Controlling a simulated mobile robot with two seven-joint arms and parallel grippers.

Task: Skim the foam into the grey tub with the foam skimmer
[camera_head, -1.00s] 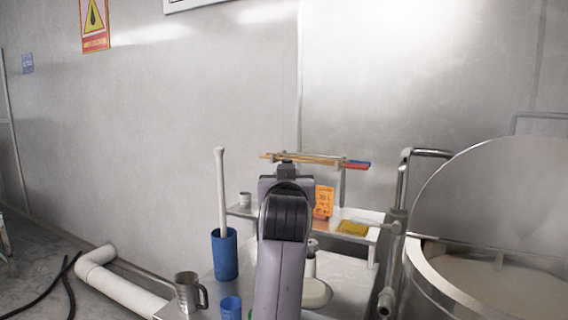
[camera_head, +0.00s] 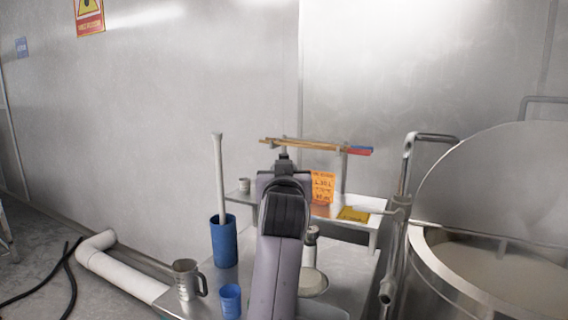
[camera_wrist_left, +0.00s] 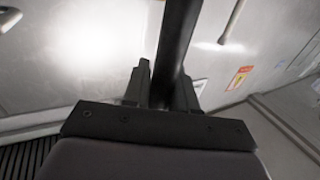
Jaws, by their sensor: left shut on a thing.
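In the head view my left arm rises in the middle and hides what is behind it; its gripper (camera_head: 284,166) is seen from behind. In the left wrist view the left gripper (camera_wrist_left: 162,88) is shut on a dark rod (camera_wrist_left: 179,35) that runs out of the top of the picture. The rod's far end is out of view, so I cannot tell if it is the foam skimmer. The steel kettle (camera_head: 440,275) at the right holds a pale, cream-coloured surface (camera_head: 505,275). I cannot make out the grey tub. My right gripper is not in view.
On the steel table stand a tall blue container (camera_head: 224,243) with a white paddle (camera_head: 219,180), a steel jug (camera_head: 187,280) and a blue cup (camera_head: 231,300). Behind are a shelf with an orange sign (camera_head: 322,187), a yellow pad (camera_head: 353,214) and racked rods (camera_head: 315,146). A pipe (camera_head: 400,215) stands beside the kettle.

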